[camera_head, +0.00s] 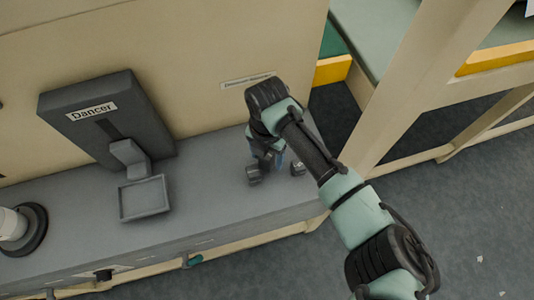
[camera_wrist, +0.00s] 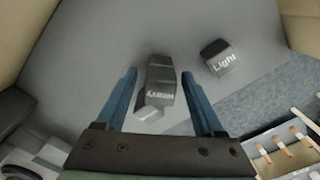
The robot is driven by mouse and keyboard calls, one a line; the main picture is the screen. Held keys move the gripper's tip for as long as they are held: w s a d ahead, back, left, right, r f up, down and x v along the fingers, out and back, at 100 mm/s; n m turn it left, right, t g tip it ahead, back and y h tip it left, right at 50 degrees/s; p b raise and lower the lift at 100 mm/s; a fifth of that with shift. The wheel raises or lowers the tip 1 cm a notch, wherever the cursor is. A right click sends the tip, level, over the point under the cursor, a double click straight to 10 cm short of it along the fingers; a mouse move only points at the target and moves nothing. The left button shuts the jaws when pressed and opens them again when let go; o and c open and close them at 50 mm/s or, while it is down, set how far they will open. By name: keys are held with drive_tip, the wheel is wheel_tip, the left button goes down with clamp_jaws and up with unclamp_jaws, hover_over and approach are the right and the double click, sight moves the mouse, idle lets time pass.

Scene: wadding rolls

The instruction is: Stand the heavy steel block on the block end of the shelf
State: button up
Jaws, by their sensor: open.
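The heavy steel block (camera_wrist: 161,78) is dark grey with a white label that seems to read "Heavy". In the wrist view it lies between the two blue fingers of my gripper (camera_wrist: 158,75), with gaps on both sides. A lighter grey part shows at its near end. A second dark block (camera_wrist: 219,57), labelled "Light", is to the right, outside the fingers. In the head view my gripper (camera_head: 270,160) is low over the right end of the grey shelf (camera_head: 215,190). Two dark blocks show beside it there; their labels cannot be read.
A dark device labelled "Dancer" (camera_head: 105,115) with a small square tray (camera_head: 145,198) stands left on the shelf. A round white and dark item (camera_head: 22,228) is at the far left. Cream frame posts (camera_head: 410,90) rise to the right. The shelf between tray and blocks is clear.

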wheel_tip(320, 180, up, 12)
drive_tip(key=shift+r, duration=0.2)
idle(0.7)
